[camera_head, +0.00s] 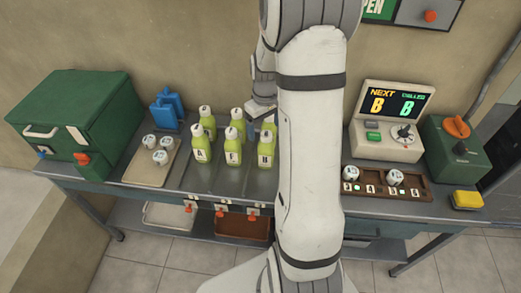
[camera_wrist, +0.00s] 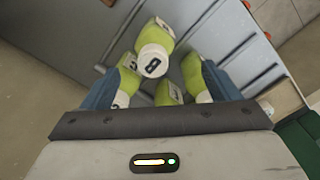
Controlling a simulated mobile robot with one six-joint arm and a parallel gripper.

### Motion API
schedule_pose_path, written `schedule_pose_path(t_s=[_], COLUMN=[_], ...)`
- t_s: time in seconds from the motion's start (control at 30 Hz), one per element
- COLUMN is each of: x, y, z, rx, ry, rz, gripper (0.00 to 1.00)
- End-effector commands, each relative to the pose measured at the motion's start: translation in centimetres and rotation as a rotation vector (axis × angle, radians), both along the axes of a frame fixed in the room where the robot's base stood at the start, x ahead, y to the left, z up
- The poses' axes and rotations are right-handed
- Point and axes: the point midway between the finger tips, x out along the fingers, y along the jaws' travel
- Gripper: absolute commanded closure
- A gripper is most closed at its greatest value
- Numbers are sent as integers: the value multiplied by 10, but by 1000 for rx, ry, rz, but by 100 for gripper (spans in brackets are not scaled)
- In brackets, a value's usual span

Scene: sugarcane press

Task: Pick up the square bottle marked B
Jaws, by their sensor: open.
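Several square yellow-green bottles with white caps stand in a group on the metal counter. In the head view the front ones read A (camera_head: 201,152), F (camera_head: 232,152) and what looks like H or B (camera_head: 265,155); I cannot tell which. The labels of the back bottles (camera_head: 206,119) are not readable. My gripper (camera_head: 262,107) is above the back right of the group, partly hidden by my arm. In the wrist view my gripper (camera_wrist: 168,72) is open, its blue fingers around several bottles.
A green box (camera_head: 75,110) and a tray with white cups (camera_head: 150,165) stand left of the bottles. A blue object (camera_head: 167,108) stands behind the tray. A display console (camera_head: 391,115), a cup rack (camera_head: 385,186) and a yellow sponge (camera_head: 467,199) are right of my arm.

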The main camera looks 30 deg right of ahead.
Motion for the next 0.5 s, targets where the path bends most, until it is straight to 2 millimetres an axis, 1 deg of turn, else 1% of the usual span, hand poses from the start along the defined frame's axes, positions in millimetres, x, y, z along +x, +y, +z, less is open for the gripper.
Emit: schedule_pose_path(t_s=[0.23, 0.37, 0.5], x=[1, 2, 4], y=[-3, -5, -9], z=[-26, -37, -53], rx=[3, 3, 3], ry=[8, 7, 8], rz=[2, 1, 1], gripper=[17, 17, 17])
